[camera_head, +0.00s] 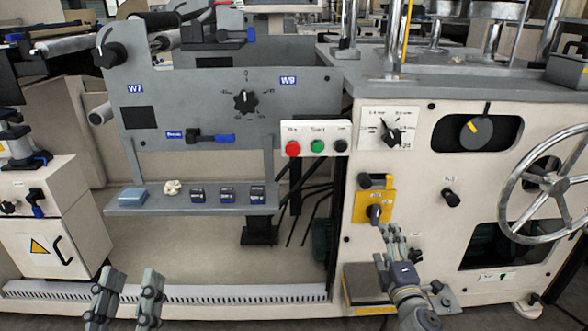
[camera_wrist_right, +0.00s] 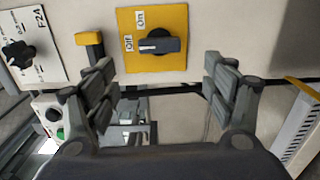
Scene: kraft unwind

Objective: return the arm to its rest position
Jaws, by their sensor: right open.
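My right gripper (camera_head: 390,238) is open and empty, just below and in front of the yellow switch plate (camera_head: 361,211) on the cream machine front. In the right wrist view my right gripper (camera_wrist_right: 160,85) has its fingers wide apart, with the plate's dark knob (camera_wrist_right: 160,45) beyond the gap between them. The knob's handle lies crosswise there, beside "Off" and "On" labels; no contact with the fingers shows. My left gripper (camera_head: 127,292) is at the bottom left of the head view, its two fingers apart with nothing between them.
A grey shelf (camera_head: 150,204) holds a blue block and several small dark items. Red and green push buttons (camera_head: 304,148) sit above. A large handwheel (camera_head: 505,207) sticks out at the right. A white cabinet (camera_head: 85,240) stands at the left. The floor area under the shelf is mostly clear.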

